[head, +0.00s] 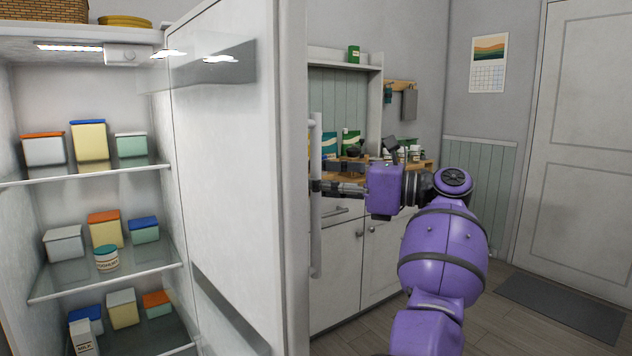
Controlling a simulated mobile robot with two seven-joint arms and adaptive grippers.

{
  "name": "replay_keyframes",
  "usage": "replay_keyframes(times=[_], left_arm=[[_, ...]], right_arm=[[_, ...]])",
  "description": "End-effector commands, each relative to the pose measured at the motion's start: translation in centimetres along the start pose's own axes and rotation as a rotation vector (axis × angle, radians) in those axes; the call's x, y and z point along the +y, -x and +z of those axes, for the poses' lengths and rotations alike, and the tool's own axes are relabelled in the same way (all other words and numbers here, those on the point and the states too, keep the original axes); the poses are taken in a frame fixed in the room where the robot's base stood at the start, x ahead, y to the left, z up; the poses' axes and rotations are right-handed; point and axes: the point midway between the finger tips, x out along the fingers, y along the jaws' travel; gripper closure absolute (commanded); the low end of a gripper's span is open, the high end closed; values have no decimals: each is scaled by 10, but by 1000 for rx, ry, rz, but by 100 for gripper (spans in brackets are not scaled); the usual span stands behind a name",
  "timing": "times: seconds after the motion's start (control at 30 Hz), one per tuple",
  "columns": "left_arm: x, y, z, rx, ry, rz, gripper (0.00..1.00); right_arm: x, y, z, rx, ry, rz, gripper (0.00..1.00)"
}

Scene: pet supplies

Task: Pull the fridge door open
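The white fridge door (222,170) stands wide open. Its inner face shows, along with its edge. A pale vertical bar handle (316,240) is on the door's outer side. Contact cannot be made out. The fridge interior (150,210) is exposed on the left.
Fridge shelves (110,277) hold several lidded boxes, a yoghurt tub (106,258) and a milk carton (83,338). White cabinets (380,255) and a cluttered counter stand behind the gripper. A dark mat (560,305) lies before a closed room door (580,140). Floor at right is clear.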

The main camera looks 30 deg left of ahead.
Motion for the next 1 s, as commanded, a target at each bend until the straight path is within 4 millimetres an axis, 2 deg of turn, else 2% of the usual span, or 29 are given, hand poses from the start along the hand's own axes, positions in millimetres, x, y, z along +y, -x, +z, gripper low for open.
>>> replay_keyframes(times=[0.3,0.43,0.57,0.8,1.0], left_arm=[[0,-3,2,-1,3,4,64],[0,6,2,-1,2,2,64],[-1,27,2,-1,2,0,64],[-1,81,3,-1,1,-1,64],[-1,108,2,0,2,1,64]], right_arm=[[0,-2,-6,11,1,-1,60],[0,-2,-5,8,2,-1,60],[0,-2,-4,7,2,-1,60],[0,-1,-3,6,3,-1,60],[0,-1,-3,5,3,-1,60]])
